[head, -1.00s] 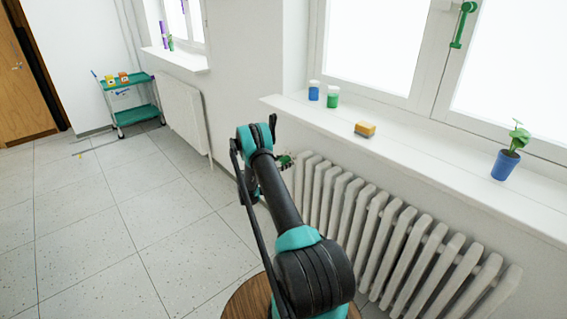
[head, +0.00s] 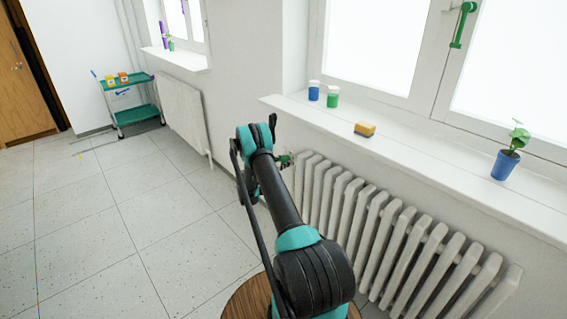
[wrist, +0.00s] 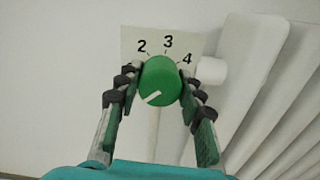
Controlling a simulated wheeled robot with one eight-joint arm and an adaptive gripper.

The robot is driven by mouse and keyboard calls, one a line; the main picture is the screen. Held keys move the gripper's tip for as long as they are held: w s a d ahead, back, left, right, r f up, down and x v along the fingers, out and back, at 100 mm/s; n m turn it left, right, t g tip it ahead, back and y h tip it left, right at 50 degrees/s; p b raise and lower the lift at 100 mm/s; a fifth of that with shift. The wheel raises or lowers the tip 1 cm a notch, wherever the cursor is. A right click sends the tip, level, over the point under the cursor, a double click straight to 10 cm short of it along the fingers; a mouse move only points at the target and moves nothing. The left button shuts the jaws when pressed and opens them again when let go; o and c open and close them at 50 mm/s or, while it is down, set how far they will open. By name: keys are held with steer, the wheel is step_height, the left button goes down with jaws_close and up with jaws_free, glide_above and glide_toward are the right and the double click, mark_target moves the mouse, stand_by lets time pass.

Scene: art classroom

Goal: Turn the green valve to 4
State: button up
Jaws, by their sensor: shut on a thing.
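The green valve (wrist: 160,80) is a round knob in front of a pale plate (wrist: 190,42) with the numbers 2, 3 and 4. Another mark at the plate's left is mostly hidden by a finger. The valve's white pointer line runs toward the lower left, away from the visible numbers. My gripper (wrist: 160,84) is shut on the valve, with one finger at its left side and one at its right. In the head view, a small green part of the valve (head: 285,160) shows at the radiator's left end, partly behind my arm.
The white ribbed radiator (head: 400,235) stands under the window sill (head: 440,155), right of my arm. Two jars, a yellow sponge (head: 365,129) and a potted plant (head: 508,155) stand on the sill. A round wooden top (head: 248,300) is below my arm. Floor at left is clear.

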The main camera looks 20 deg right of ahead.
steer(key=m, duration=0.9)
steer(key=shift+m, duration=0.4)
steer(key=m, duration=1.4)
steer(key=shift+s+m, duration=0.1)
steer(key=shift+m, duration=0.2)
steer(key=m, duration=1.3)
steer(key=shift+m, duration=0.4)
